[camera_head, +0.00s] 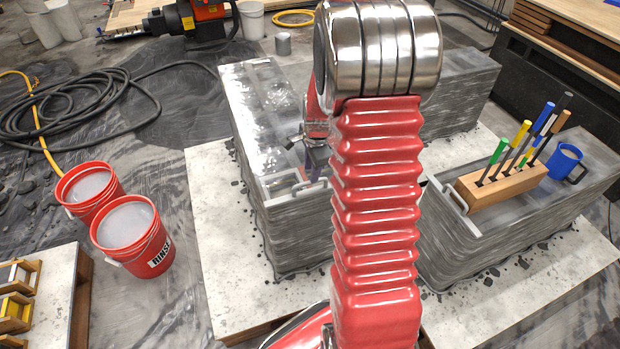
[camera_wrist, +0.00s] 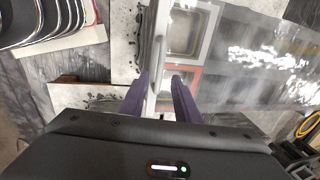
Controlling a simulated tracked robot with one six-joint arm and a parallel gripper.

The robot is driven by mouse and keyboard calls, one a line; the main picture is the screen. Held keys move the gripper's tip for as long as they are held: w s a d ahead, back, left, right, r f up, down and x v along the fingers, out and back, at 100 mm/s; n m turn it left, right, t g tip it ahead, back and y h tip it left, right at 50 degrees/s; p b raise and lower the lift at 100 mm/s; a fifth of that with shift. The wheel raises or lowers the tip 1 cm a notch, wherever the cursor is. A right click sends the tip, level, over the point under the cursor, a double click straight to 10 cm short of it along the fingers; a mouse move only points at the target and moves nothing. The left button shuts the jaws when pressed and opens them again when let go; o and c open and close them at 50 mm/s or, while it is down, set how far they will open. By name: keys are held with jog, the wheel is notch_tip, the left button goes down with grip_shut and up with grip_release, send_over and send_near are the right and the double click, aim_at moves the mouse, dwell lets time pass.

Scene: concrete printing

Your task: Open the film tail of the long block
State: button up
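The long block (camera_head: 262,215) is a grey layered concrete wall left of my arm, with glossy clear film (camera_head: 262,85) over its top. The film also shows in the wrist view (camera_wrist: 265,55), with bright glare on it. A pale grey frame-like strip (camera_head: 283,186) lies at the block's near end; I cannot tell whether it is the film tail. My gripper (camera_head: 311,165) is above the near end of the block, partly hidden by my red arm. In the wrist view, its purple fingers (camera_wrist: 160,78) are apart, with a pale edge (camera_wrist: 155,65) showing between them; contact is unclear.
A second block (camera_head: 480,240) on the right carries a wooden tool holder (camera_head: 503,187) and a blue mug (camera_head: 565,160). Two red buckets (camera_head: 133,238) stand on the floor at left, with a coiled black hose (camera_head: 75,110) behind them. A wooden rack (camera_head: 18,300) stands at the lower left.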

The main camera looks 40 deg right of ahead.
jog(key=shift+w+d+f, duration=0.1)
jog(key=shift+w+f, duration=0.05)
jog(key=shift+f, duration=0.7)
jog(key=shift+w+a+f, duration=0.1)
jog(key=shift+w+f, duration=0.1)
jog(key=shift+f, duration=0.65)
jog(key=shift+w+d+f, duration=0.1)
jog(key=shift+w+f, duration=0.05)
jog(key=shift+f, duration=0.7)
jog(key=shift+c, duration=0.2)
grip_shut()
